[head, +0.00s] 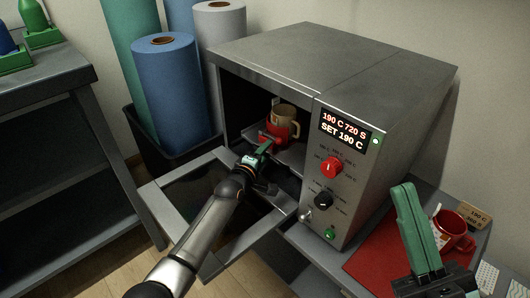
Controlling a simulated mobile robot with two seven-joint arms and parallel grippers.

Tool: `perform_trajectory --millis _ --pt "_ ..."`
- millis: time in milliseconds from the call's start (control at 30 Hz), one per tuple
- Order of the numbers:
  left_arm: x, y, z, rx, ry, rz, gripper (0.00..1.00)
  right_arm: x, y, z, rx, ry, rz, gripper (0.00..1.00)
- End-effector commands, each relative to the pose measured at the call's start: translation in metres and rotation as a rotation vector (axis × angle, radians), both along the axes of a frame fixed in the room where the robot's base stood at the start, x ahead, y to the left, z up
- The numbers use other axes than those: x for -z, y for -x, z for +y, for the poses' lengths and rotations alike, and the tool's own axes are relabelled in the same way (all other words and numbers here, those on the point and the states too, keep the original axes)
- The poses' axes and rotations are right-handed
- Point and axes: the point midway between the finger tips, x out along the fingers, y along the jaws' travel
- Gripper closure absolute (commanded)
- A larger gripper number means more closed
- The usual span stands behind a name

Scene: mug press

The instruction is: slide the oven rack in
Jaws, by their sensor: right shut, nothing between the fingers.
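The oven (330,65) is grey, and its door (160,212) is folded down open. The oven rack (292,155) shows as a grey surface inside the cavity. A beige mug (288,112) with red around its lower part stands on it. My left gripper (266,147) is at the oven opening, at the rack's front edge. Its fingers are small and partly overlapped, so I cannot tell whether they are open or touch the rack. My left arm hides part of the door and rack front. My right gripper (404,190) is shut and empty, right of the oven, above the red mat.
A red mug (453,231) stands on the bench at right, by a tan label card (474,213). A red mat (372,262) lies in front of the oven's right side. Blue, green and grey rolls (170,90) stand in a dark bin at left. A dark shelf (55,150) is further left.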

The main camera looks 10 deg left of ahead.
Motion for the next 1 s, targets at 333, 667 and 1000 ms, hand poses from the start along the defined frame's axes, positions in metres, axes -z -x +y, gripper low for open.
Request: perform_trajectory --millis 333,667,1000 --pt "-0.001 0.007 0.003 -0.001 0.000 0.003 0.55 -0.007 0.000 0.000 -0.001 -0.003 0.001 1.00" --pt "-0.014 0.058 0.017 -0.002 -0.001 0.005 0.55 -0.045 0.002 -0.004 0.000 -0.015 -0.014 1.00" --pt "-0.022 0.109 0.029 0.000 -0.001 0.002 0.55 -0.070 0.002 -0.008 0.041 0.009 -0.047 1.00"
